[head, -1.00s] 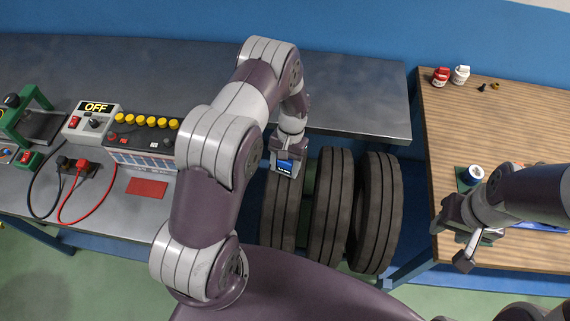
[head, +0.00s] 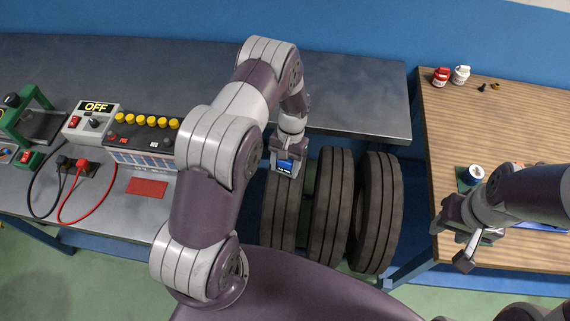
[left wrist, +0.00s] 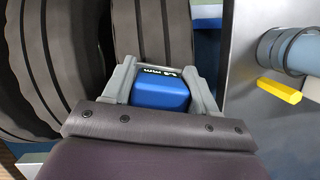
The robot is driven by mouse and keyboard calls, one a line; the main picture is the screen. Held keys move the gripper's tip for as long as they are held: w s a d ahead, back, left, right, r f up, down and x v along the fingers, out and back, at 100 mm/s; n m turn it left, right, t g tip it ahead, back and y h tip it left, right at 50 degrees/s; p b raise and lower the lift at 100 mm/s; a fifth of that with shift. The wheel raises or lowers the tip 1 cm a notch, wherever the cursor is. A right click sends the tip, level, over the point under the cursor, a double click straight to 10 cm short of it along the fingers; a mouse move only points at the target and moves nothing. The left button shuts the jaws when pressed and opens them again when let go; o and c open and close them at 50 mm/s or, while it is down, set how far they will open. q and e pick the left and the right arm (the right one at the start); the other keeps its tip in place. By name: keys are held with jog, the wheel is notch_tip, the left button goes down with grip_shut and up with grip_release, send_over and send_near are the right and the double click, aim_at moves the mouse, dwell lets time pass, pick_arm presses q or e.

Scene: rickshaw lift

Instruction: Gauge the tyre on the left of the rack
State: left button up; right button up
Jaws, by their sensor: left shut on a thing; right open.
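Three dark grooved tyres stand upright side by side: the left tyre (head: 284,222), the middle tyre (head: 332,205) and the right tyre (head: 378,215). My left gripper (head: 285,167) is shut on a small blue gauge (head: 285,165) at the upper part of the left tyre. In the left wrist view the gauge (left wrist: 160,92) sits between the fingers, against or just over the tread of a tyre (left wrist: 152,35). Its display shows a figure in mm that I cannot read surely. Contact is hidden. My right gripper (head: 462,240) is open and empty at the wooden table's left edge.
A grey metal bench (head: 350,90) lies behind the tyres, with a control box reading OFF (head: 92,118) and a red mat (head: 147,187) at left. The wooden table (head: 450,130) carries a red bottle (head: 440,76), a white bottle (head: 461,74) and a blue-and-white can (head: 474,174).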

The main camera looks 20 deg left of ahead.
pick_arm(q)
jog(key=shift+r+p, duration=2.55)
jog(key=shift+r, duration=1)
jog(key=shift+f, duration=0.1)
